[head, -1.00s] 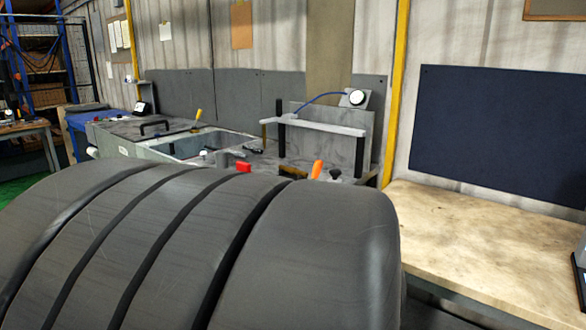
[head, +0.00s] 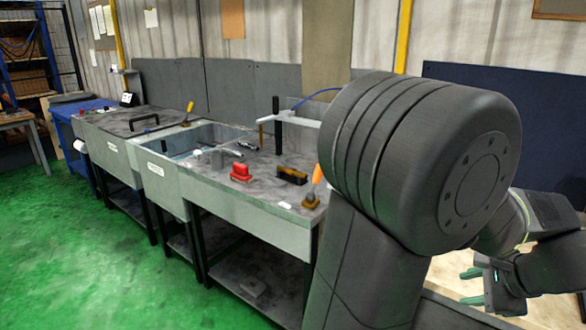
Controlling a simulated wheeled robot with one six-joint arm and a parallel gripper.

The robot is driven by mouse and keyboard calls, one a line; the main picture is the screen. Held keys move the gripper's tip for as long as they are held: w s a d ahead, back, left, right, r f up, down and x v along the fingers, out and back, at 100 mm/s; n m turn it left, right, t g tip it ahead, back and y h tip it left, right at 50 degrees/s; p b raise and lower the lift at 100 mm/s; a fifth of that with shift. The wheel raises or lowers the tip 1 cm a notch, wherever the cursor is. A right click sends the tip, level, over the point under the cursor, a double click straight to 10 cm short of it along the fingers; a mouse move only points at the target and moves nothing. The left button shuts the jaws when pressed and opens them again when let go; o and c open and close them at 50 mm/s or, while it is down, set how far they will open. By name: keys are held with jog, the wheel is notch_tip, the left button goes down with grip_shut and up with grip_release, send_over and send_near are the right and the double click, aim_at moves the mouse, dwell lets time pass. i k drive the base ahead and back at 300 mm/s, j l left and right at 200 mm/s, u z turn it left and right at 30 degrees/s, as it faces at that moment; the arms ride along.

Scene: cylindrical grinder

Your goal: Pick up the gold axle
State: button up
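I cannot make out a gold axle for certain. A small thin gold upright (head: 261,133) stands at the back of the grey workbench, left of a black post. A dark block with a gold-yellow face (head: 292,176) lies on the bench top. My gripper (head: 470,286) is at the lower right, over the pale wooden table, with its green fingertips apart and nothing seen between them. It is well to the right of the bench items. My own arm hides the right end of the bench.
The grey workbench (head: 255,228) has a recessed basin (head: 188,138). A red block (head: 240,172) and an orange-handled tool (head: 317,175) are on its top. The pale wooden table (head: 450,268) is at the right. The green floor (head: 95,240) in front of the bench is clear.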

aim_at(291, 171)
jog(key=i+j+z, duration=0.1)
jog(key=i+j, duration=0.25)
jog(key=i+j+z, duration=0.1)
jog(key=i+j, duration=0.25)
jog(key=i+j+z, duration=0.1)
jog(key=i+j, duration=0.65)
jog(key=i+j+z, duration=0.15)
jog(key=i+j, duration=0.2)
jog(key=j, duration=0.15)
jog(key=i+j+z, duration=0.1)
jog(key=i+j, duration=0.25)
jog(key=i+j+z, duration=0.1)
jog(key=i+j, duration=0.2)
jog(key=j, duration=0.3)
